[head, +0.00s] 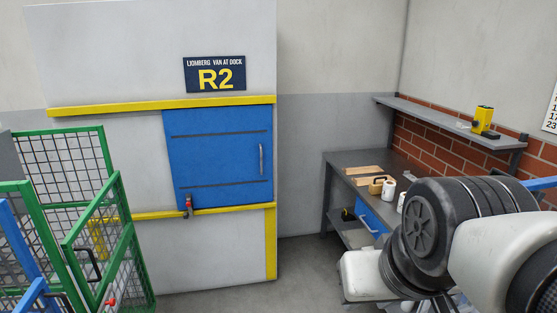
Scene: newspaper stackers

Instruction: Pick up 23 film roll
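I cannot make out any film roll in the head view. My arm (440,225) fills the lower right, with dark and white links in front of the workbench. My gripper does not show. My arm hides part of the bench and whatever lies behind it.
A grey workbench (350,159) holds white cups (389,190) and a wooden item (376,186). A yellow device (482,119) stands on the wall shelf (428,112). A blue door (219,155) is shut below an R2 sign (214,74). Green mesh cages (104,160) stand left; floor (300,250) between is clear.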

